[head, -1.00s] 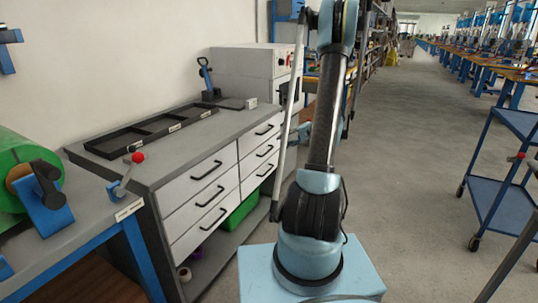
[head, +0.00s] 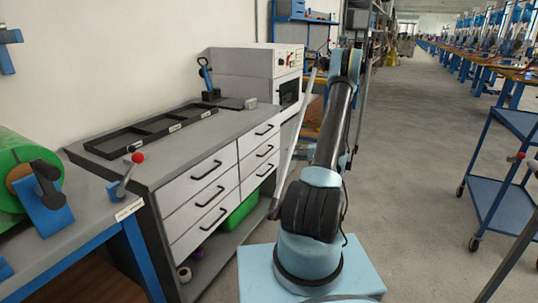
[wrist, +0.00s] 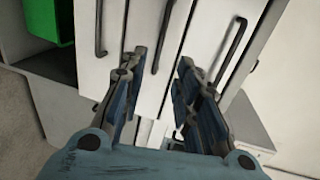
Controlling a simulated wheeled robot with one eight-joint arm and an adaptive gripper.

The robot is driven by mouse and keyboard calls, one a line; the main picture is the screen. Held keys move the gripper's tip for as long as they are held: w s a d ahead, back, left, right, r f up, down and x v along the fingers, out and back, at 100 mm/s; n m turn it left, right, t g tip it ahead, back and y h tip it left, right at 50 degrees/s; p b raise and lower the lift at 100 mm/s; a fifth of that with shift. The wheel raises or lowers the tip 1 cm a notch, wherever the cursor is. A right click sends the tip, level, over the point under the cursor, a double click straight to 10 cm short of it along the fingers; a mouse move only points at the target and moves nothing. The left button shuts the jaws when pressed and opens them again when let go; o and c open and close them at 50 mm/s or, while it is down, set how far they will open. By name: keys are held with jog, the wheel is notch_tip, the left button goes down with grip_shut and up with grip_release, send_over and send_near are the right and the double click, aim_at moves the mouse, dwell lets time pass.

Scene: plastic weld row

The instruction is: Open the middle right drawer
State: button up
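The cabinet has pale drawer fronts with dark bar handles in two columns. The middle right drawer (head: 257,161) is shut, between the top right drawer (head: 256,138) and the bottom right drawer (head: 256,181). In the wrist view the drawer fronts run sideways. The middle right drawer's handle (wrist: 163,38) lies ahead of and between the fingers of my gripper (wrist: 157,70). My gripper is open and empty, and the handle looks beyond the fingertips; contact cannot be seen. I cannot make out the gripper clearly in the head view.
A green bin (head: 240,212) sits on the shelf under the drawers; it also shows in the wrist view (wrist: 46,20). A black divided tray (head: 150,130) lies on the cabinet top. A blue trolley (head: 500,190) stands at right. Open floor (head: 410,150) lies between.

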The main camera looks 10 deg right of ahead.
jog(key=x, duration=1.4)
jog(key=shift+w+a, duration=0.25)
jog(key=shift+a, duration=0.05)
grip_shut()
